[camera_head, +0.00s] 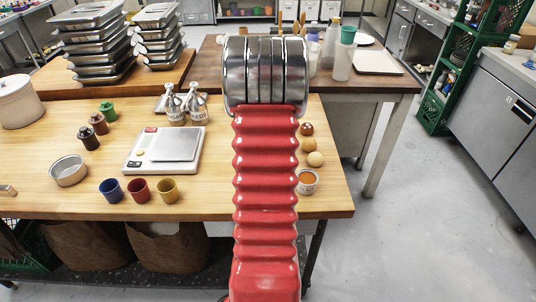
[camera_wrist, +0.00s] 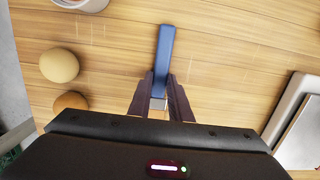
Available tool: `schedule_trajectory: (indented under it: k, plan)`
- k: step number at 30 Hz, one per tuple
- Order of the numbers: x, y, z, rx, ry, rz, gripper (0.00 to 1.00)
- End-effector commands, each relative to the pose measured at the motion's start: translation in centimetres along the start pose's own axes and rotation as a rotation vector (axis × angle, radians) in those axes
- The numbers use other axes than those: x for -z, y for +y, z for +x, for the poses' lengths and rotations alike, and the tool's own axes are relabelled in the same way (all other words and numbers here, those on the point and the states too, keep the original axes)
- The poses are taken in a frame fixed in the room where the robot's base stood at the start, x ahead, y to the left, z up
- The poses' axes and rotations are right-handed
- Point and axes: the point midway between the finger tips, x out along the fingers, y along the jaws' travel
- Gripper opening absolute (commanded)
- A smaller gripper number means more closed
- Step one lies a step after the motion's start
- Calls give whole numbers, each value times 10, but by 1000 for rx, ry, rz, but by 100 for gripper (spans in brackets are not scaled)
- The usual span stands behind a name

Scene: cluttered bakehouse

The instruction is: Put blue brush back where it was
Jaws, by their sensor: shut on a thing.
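In the wrist view my gripper (camera_wrist: 160,90) is shut on the blue brush (camera_wrist: 164,50). Its long flat blue handle sticks out beyond the fingertips, over the wooden tabletop (camera_wrist: 225,70). A short pale part of it shows between the fingers. I cannot tell whether the brush touches the wood. In the head view my red arm and its metal end hide the gripper and the brush.
Eggs (camera_head: 315,159) and an orange-filled jar (camera_head: 307,182) lie right of my arm.

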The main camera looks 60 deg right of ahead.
Motion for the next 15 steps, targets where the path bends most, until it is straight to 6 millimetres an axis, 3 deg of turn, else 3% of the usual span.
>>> schedule_trajectory:
  k: [6, 7, 15]
  plan:
    - [0, 0, 2, 0, 0, 0, 0]
    - [0, 0, 2, 0, 0, 0, 20]
    - [0, 1, 1, 0, 0, 1, 37]
